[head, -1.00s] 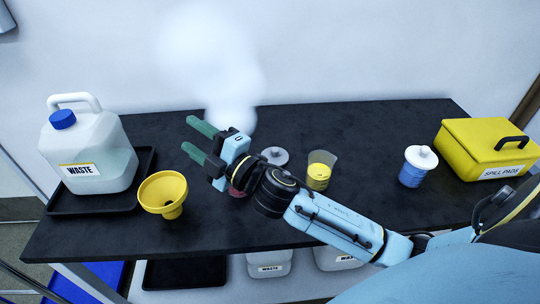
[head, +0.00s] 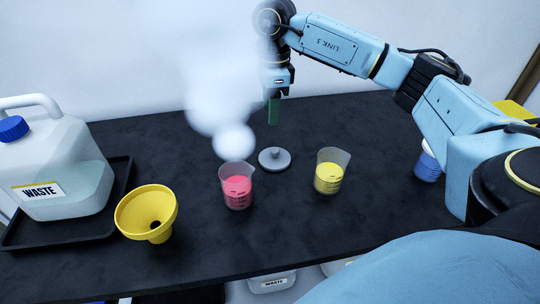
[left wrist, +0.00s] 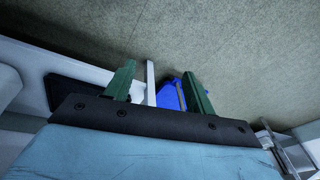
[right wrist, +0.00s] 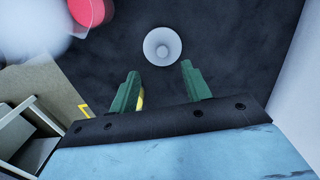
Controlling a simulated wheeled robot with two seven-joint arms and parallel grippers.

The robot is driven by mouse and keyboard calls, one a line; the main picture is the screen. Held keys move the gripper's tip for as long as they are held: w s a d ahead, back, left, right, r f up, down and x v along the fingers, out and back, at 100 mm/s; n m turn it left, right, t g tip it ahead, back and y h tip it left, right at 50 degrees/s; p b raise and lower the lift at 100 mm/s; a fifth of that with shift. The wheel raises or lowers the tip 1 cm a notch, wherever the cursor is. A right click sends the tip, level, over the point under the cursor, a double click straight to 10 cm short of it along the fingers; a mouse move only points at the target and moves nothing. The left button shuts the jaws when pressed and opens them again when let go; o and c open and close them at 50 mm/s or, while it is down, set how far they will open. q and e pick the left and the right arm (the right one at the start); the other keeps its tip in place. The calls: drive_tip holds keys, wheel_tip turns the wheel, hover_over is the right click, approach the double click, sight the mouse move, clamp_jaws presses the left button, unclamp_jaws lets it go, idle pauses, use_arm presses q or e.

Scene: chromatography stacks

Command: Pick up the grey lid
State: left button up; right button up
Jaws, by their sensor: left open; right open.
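The grey lid (head: 274,160), a round disc with a small knob, lies flat on the black table between the pink and yellow beakers. In the right wrist view the lid (right wrist: 162,46) shows beyond and between the fingertips, apart from them. My right gripper (head: 273,112) points down above the table, behind the lid in the head view. Its green fingers (right wrist: 160,82) are open and empty. My left gripper (left wrist: 160,82) is open and empty in the left wrist view, over the floor area. It is not in the head view.
A steaming beaker of pink liquid (head: 237,190) stands left of the lid, a yellow one (head: 329,178) right. A yellow funnel (head: 147,212) and waste jug (head: 60,170) on a black tray (head: 120,185) are at left. A blue-filled container (head: 428,166) is partly behind my right arm.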

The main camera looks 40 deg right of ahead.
drive_tip(key=b, duration=0.2)
hover_over(275, 149)
drive_tip(key=shift+h, duration=0.3)
wheel_tip(275, 149, down, 7)
drive_tip(key=shift+f, duration=0.1)
drive_tip(key=shift+s+a+f+b, duration=0.1)
drive_tip(key=shift+f+b, duration=0.8)
drive_tip(key=shift+f, duration=2)
use_arm(q)
drive_tip(key=w+d+r, duration=0.2)
drive_tip(key=d+r, duration=0.3)
drive_tip(key=r, duration=0.4)
drive_tip(key=shift+w+r+t+h, duration=0.2)
drive_tip(key=shift+w+t+h, duration=0.1)
drive_tip(key=shift+w+h, duration=0.1)
use_arm(e)
clamp_jaws()
drive_tip(key=shift+r, duration=0.2)
